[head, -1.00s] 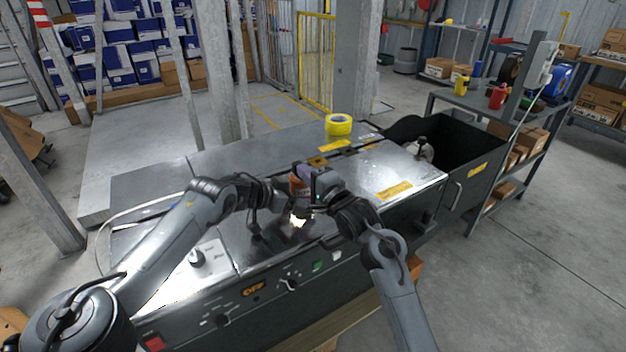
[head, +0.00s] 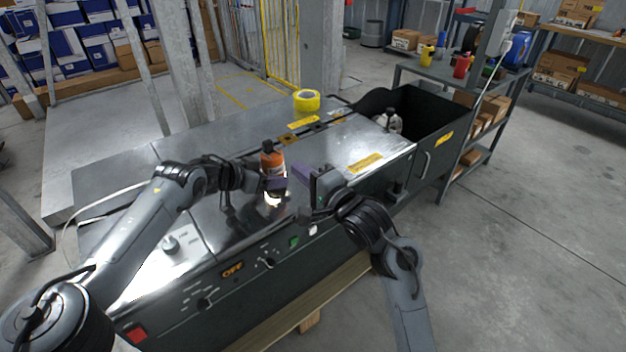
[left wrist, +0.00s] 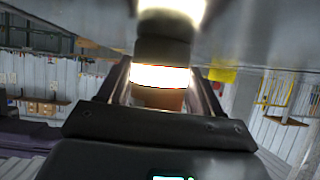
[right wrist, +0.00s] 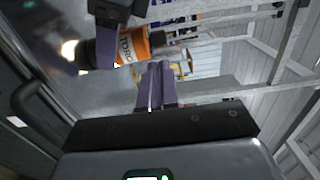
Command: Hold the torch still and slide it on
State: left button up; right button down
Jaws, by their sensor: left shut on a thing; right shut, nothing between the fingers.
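The torch (head: 271,157) has an orange body with dark ends. It stands roughly upright with its lit end down, and a bright glow shows on the metal below. My left gripper (head: 269,184) is shut around it from the left. In the left wrist view the torch (left wrist: 163,50) sits between the fingers, with bright bands of light on it. My right gripper (head: 300,172) is shut and empty, just right of the torch and apart from it. In the right wrist view its purple fingers (right wrist: 157,85) are together, below the torch's orange label (right wrist: 133,43).
Both arms are over a shiny metal bench (head: 340,140) with switches on its front. A yellow tape roll (head: 307,100) is at the back. A dark open bin (head: 425,110) adjoins the right end, with a shelf (head: 470,90) beyond.

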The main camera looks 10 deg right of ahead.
jog(key=shift+v, duration=1.95)
pick_arm(q)
jog(key=o, duration=0.9)
jog(key=shift+c, duration=0.2)
jog(key=shift+a, duration=0.15)
